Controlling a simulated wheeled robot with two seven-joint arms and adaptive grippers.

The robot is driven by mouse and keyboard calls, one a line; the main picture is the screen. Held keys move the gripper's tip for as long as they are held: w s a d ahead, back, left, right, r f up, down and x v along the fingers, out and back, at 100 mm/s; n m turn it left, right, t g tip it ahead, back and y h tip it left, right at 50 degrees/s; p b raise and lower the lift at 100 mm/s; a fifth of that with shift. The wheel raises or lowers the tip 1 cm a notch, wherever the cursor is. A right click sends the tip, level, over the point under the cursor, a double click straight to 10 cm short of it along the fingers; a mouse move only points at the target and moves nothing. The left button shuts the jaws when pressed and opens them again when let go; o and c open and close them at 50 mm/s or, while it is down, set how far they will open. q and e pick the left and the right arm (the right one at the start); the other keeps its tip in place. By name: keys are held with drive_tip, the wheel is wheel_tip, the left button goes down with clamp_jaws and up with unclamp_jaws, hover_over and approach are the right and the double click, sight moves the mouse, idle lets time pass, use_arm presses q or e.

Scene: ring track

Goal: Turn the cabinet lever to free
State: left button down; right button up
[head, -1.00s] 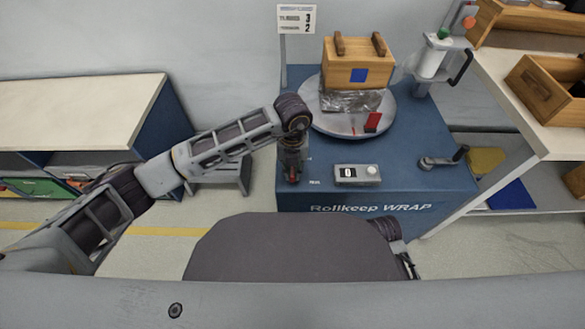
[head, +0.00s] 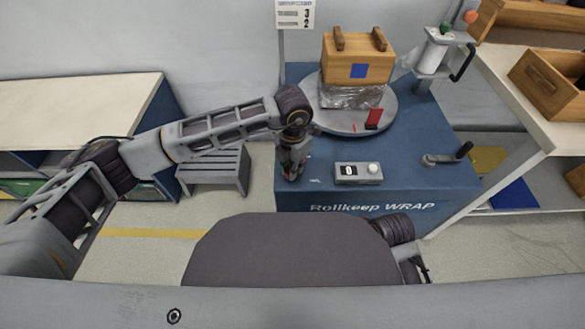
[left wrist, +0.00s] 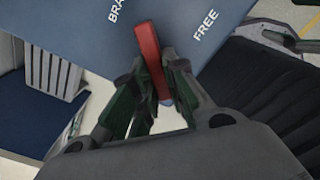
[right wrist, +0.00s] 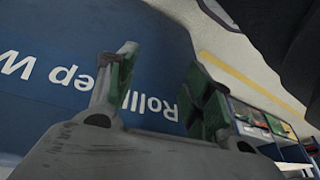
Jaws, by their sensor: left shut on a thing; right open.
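The red lever (left wrist: 150,58) shows in the left wrist view at the corner of the blue cabinet (left wrist: 175,20). It points up between the printed words FREE (left wrist: 204,26) and "BRA", which is cut off by the frame edge. My left gripper (left wrist: 154,80) is shut on the lever, a finger on each side. In the head view the left gripper (head: 292,168) is at the cabinet's front left corner and hides most of the lever. My right gripper (right wrist: 160,90) is open and empty, in front of the cabinet's lettered face.
On the cabinet stand a grey turntable (head: 335,121) with a wrapped wooden crate (head: 357,65), a counter box (head: 358,173) and a crank (head: 445,158). A white table (head: 530,115) is at right. A grey step stool (head: 215,168) stands left of the cabinet.

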use_arm(q)
drive_tip(key=shift+m, duration=0.6)
drive_tip(key=m+b, duration=0.3)
drive_tip(key=m, duration=0.2)
drive_tip(key=shift+s+d, duration=0.1)
drive_tip(key=shift+s+m+b, duration=0.1)
drive_tip(key=shift+m+b, duration=0.8)
drive_tip(key=shift+m, duration=0.8)
use_arm(e)
drive_tip(key=w+a+f+t+y, duration=0.1)
drive_tip(key=a+f+t, duration=0.1)
drive_tip(key=f, duration=0.7)
drive_tip(key=shift+w+a+f+y, duration=0.15)
drive_tip(key=shift+a+y, duration=0.15)
drive_tip(key=shift+a, duration=0.25)
use_arm(q)
drive_tip(key=c, duration=1.4)
unclamp_jaws()
drive_tip(key=shift+c, duration=0.2)
drive_tip(key=shift+r, duration=0.1)
wheel_tip(320, 180, up, 12)
